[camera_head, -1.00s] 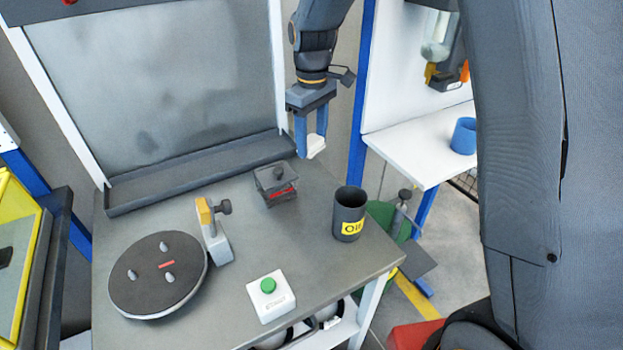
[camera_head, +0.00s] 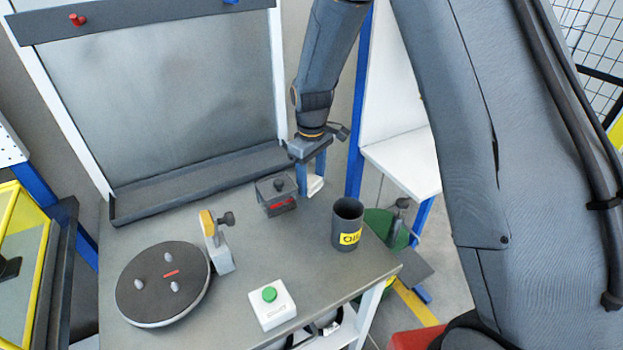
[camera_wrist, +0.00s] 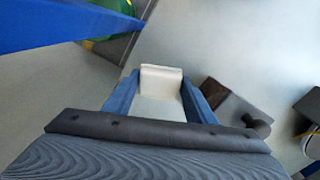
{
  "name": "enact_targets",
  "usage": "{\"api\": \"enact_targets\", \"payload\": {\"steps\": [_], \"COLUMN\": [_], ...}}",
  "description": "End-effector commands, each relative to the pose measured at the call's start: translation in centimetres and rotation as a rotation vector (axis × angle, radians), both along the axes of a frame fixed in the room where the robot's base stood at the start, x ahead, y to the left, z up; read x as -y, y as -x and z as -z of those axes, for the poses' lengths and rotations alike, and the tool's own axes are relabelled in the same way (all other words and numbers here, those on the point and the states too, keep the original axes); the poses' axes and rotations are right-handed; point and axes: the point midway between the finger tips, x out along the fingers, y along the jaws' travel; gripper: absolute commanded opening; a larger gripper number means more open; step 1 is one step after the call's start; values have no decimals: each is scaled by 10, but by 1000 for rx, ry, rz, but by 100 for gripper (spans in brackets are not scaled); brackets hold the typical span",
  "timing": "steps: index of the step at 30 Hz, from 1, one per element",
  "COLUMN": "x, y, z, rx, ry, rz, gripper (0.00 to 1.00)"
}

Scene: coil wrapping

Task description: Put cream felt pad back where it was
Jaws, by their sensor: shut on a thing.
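The cream felt pad (camera_head: 315,185) is a small pale block between the blue fingers of my gripper (camera_head: 312,184). In the wrist view the pad (camera_wrist: 160,90) fills the gap between the two blue fingers (camera_wrist: 160,100), and my gripper is shut on it. In the head view the gripper points down over the back right part of the grey workbench (camera_head: 300,235). It is just right of a dark box with a knob and behind the OIL cup. Whether the pad touches the bench top is hard to tell.
The dark knobbed box (camera_head: 276,196) and the OIL cup (camera_head: 347,225) stand close by. A round turntable with pegs (camera_head: 160,285), a clamp block (camera_head: 218,248) and a green button box (camera_head: 271,304) are further forward. A grey tray (camera_head: 200,185) runs along the back.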

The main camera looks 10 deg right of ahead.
Motion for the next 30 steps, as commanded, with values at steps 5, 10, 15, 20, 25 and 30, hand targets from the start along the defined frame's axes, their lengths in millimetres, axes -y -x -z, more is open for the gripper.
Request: {"api": "enact_targets", "payload": {"steps": [5,10,15,20,25,30], "x": [0,0,0,0,0,0], "y": [0,0,0,0,-1,-2], "z": [4,3,3,-3,-23,-56], "rx": [0,0,0,1,4,6], "ry": [0,0,0,-1,-1,-1], "rz": [0,0,0,0,0,0], "gripper": [52,70,70,70,70,70]}}
